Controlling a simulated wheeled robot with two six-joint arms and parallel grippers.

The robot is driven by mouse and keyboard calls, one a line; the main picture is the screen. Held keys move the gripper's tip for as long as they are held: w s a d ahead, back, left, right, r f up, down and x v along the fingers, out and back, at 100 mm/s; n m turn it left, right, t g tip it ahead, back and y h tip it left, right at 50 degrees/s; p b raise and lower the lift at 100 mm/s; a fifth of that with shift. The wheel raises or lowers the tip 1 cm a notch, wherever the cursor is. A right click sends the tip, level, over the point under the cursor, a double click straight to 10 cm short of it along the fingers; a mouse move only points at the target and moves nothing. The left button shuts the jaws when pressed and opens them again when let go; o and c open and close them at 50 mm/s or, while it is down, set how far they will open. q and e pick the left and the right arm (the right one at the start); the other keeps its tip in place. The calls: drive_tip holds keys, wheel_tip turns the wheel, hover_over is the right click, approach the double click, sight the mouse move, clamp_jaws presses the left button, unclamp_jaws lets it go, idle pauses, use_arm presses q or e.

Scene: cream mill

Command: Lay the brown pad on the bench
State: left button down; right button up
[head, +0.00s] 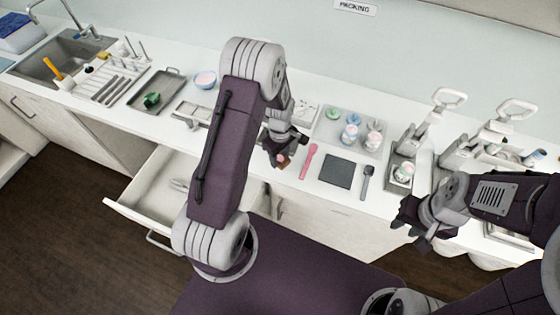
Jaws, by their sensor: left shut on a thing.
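My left gripper (279,159) is shut on a small brown thing (284,161), which looks like the brown pad. It is small and partly hidden between the fingers. The gripper points down over the front part of the white bench (288,182), left of a pink spatula. I cannot tell whether the pad touches the bench. My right gripper (408,232) is at the bench's front edge, to the right, with its fingers apart and nothing seen between them.
A dark square mat (338,172) lies between the pink spatula (309,160) and a grey spoon (367,182). Behind them is a tray (328,133) with cups. Lever presses (410,150) stand at right. An open drawer (150,197) juts out below the bench at left.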

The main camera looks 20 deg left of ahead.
sight(280, 159)
use_arm(q)
wheel_tip(280, 159, down, 3)
drive_tip(key=shift+s+d+f+p, duration=0.1)
drive_tip(key=shift+s+d+p, duration=0.05)
drive_tip(key=shift+p, duration=0.45)
drive_tip(key=shift+f, duration=0.6)
drive_tip(key=c, duration=0.8)
unclamp_jaws()
drive_tip(key=shift+o, duration=0.3)
